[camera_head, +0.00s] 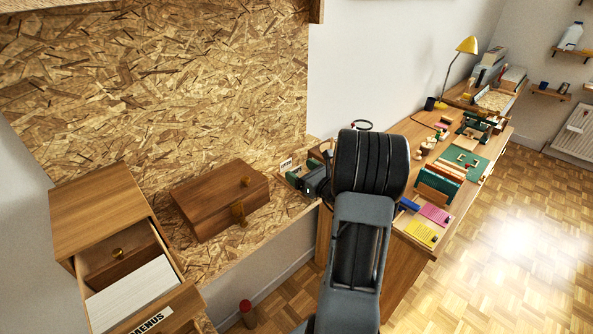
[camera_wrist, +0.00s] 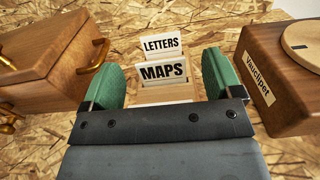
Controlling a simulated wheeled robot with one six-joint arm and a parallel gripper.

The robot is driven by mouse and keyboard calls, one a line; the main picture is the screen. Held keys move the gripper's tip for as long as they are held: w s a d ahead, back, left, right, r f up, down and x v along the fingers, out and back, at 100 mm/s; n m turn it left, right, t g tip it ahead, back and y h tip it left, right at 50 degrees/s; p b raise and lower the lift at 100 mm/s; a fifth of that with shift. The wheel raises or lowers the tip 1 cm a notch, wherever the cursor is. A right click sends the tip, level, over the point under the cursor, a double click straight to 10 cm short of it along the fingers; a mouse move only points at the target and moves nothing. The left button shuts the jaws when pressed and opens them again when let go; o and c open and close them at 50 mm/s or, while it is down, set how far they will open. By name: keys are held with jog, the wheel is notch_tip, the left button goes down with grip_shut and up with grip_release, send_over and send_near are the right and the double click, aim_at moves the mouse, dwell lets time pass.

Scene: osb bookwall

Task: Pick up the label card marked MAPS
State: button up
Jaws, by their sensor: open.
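The MAPS card (camera_wrist: 163,71) is white with black letters and stands upright in a small wooden holder (camera_wrist: 163,95) in the wrist view. A LETTERS card (camera_wrist: 161,44) stands just behind it. My gripper (camera_wrist: 165,78) is open, with one green finger to the left and one to the right of the MAPS card. The fingers look apart from the card. In the head view my gripper (camera_head: 304,180) is at the right end of the OSB shelf (camera_head: 245,230), partly hidden by my arm. A small white card (camera_head: 286,164) shows behind it there.
A wooden box with a brass clasp (camera_wrist: 40,50) stands close on the left, and a wooden box labelled Vauclipet (camera_wrist: 275,80) close on the right. In the head view, an open drawer marked MENUS (camera_head: 150,321) is at lower left. A desk with a yellow lamp (camera_head: 467,45) is at right.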

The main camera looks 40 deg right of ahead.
jog(key=shift+w+a, duration=0.1)
jog(key=shift+w, duration=0.35)
jog(key=shift+c, duration=0.5)
jog(key=c, duration=0.9)
